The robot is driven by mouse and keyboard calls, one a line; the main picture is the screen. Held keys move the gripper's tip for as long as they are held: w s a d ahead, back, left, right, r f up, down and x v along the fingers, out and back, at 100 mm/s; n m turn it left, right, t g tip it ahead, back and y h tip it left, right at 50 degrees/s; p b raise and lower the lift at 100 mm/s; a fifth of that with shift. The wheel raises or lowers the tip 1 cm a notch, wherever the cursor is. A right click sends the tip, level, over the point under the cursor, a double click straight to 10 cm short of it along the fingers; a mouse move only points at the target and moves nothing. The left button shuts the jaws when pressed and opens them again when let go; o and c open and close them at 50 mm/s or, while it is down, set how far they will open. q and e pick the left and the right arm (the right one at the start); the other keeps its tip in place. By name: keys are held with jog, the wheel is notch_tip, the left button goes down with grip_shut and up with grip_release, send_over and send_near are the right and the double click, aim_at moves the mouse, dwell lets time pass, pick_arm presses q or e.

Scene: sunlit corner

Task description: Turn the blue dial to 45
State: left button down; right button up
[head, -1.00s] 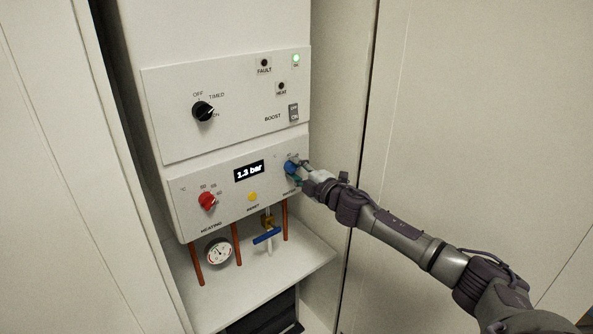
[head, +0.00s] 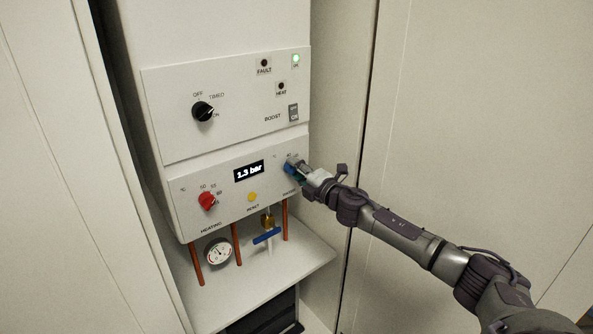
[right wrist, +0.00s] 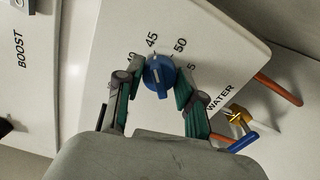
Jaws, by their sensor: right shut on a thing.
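The blue dial (head: 289,169) sits at the right of the lower white panel, above the WATER label. In the right wrist view the dial (right wrist: 160,78) has a white pointer line directed up towards the printed 45, with 50 to the right of it. My right gripper (head: 294,171) is at the dial. In the right wrist view its two fingers (right wrist: 157,86) are shut on the dial, one on each side. The fingers hide part of the scale. In the head view the gripper covers much of the dial. My left gripper is not in view.
A red heating dial (head: 207,201), a yellow reset button (head: 252,197) and a display (head: 249,171) reading 1.3 bar share the panel. A black dial (head: 203,111) is above. Copper pipes, a gauge (head: 219,252) and a blue valve handle (head: 267,236) are below. A cabinet wall stands close right.

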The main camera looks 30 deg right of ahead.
jog(key=shift+f, duration=0.15)
jog(key=o, duration=1.1)
jog(key=shift+o, duration=0.2)
jog(key=s, duration=1.2)
jog(key=shift+d, duration=0.45)
